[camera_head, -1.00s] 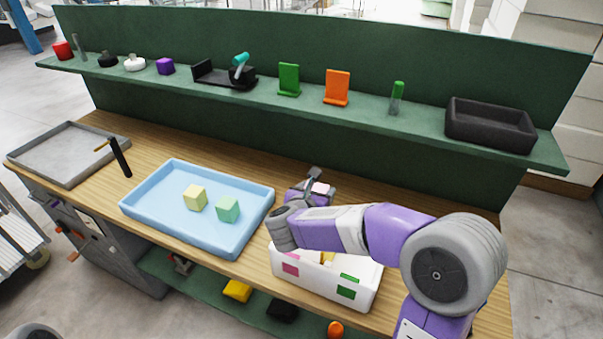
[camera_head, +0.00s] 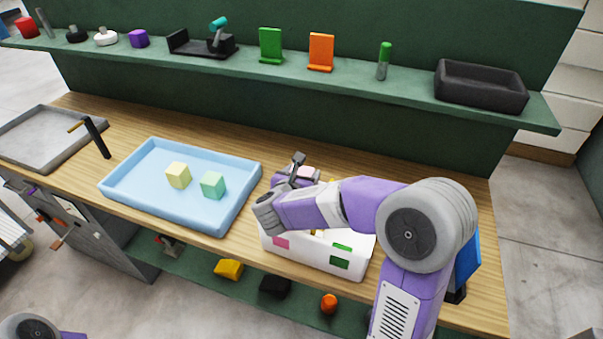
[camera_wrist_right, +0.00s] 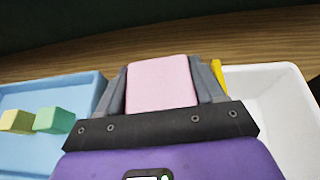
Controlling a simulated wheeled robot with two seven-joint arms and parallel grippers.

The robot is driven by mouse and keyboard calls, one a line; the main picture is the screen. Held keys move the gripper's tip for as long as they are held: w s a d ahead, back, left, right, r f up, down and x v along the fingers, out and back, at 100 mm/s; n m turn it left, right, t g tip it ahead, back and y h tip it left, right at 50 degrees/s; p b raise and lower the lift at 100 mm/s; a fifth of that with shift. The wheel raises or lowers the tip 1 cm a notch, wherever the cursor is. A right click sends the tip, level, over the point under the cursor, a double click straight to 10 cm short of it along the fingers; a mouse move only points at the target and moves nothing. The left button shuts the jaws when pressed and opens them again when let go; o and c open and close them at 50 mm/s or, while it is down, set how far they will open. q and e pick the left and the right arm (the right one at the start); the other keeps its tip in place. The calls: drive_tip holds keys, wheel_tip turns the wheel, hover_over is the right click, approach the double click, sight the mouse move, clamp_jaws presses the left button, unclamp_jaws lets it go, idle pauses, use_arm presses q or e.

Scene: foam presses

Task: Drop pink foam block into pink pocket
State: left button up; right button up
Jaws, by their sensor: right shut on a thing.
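My right gripper (camera_head: 298,172) is shut on the pink foam block (camera_wrist_right: 161,82), which sits between its two grey fingers in the right wrist view. In the head view the block shows as a small pink patch behind the wrist. The gripper is at the left part of the white box (camera_head: 350,265), above it. The box front has a pink label (camera_head: 281,243) at left and a green label (camera_head: 340,262) at right. My right arm hides much of the box inside, including the area behind the pink label. My left gripper is not in view.
A blue tray (camera_head: 118,187) left of the box holds a yellow block (camera_head: 178,175) and a mint-green block (camera_head: 213,185). A grey tray (camera_head: 22,150) lies farther left. A green shelf (camera_head: 330,78) with several items runs along the back.

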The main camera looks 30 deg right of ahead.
drive_tip(key=o, duration=1.1)
drive_tip(key=v, duration=0.7)
drive_tip(key=shift+s+a+r, duration=0.15)
drive_tip(key=shift+s+a, duration=0.05)
drive_tip(key=shift+a, duration=0.05)
